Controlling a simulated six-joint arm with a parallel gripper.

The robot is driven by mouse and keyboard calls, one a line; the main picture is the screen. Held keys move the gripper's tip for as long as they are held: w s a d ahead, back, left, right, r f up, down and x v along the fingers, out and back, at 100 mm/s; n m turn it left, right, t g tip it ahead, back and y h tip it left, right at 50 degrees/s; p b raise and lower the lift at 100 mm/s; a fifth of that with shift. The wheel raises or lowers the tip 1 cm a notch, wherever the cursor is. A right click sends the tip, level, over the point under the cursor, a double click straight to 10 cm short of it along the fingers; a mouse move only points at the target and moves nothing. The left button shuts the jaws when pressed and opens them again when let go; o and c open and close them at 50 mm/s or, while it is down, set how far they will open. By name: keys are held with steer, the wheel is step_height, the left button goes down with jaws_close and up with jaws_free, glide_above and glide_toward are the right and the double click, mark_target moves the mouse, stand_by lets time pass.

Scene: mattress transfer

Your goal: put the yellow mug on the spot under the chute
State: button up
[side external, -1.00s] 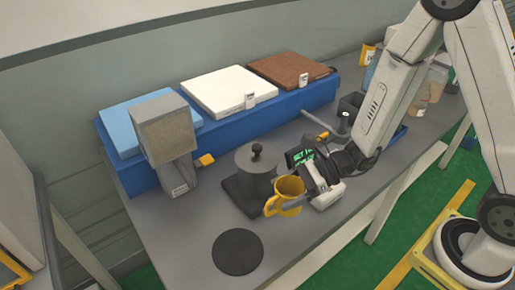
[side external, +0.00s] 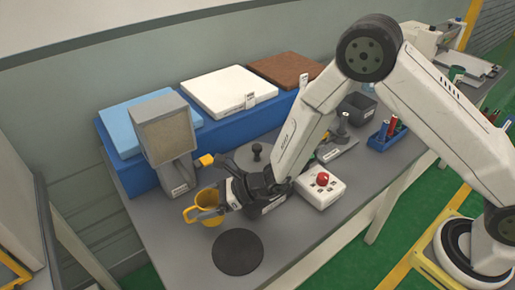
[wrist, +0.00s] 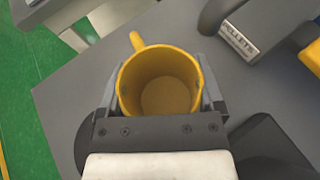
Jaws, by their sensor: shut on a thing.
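The yellow mug (side external: 209,213) is upright and my gripper (side external: 222,199) is shut on it. In the wrist view the mug (wrist: 160,62) sits between the two fingers, its inside looks empty and its handle points away at upper left. The chute is a grey box dispenser (side external: 163,135) with a yellow lever (side external: 206,160), behind the mug and slightly to its left. Its pellets label (wrist: 250,28) shows at the upper right of the wrist view. I cannot tell whether the mug touches the table, and no marked spot directly under the chute is clear.
A flat black disc (side external: 238,252) lies in front of the mug. A lidded pot (side external: 257,152) and a white box with a red button (side external: 320,188) are to the right. A blue rack (side external: 217,138) with coloured pads lines the back. Bare table (side external: 160,228) lies left of the mug.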

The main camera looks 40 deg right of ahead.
steer(key=shift+w+a+m+t+h, duration=0.25)
steer(key=shift+w+m+t+h, duration=0.15)
steer(key=shift+w, duration=0.45)
steer(key=shift+w+a+m+t+h, duration=0.25)
steer(key=shift+w+m+t, duration=0.25)
steer(key=shift+w, duration=0.4)
steer(key=shift+w+a+m+t+h, duration=0.2)
steer(key=shift+w+m+t+h, duration=0.25)
steer(key=shift+w, duration=0.4)
steer(key=shift+f, duration=0.15)
steer(key=shift+f, duration=1.45)
steer(key=shift+f, duration=0.1)
steer(key=o, duration=1)
steer(key=shift+c, duration=0.2)
steer(key=shift+r, duration=0.2)
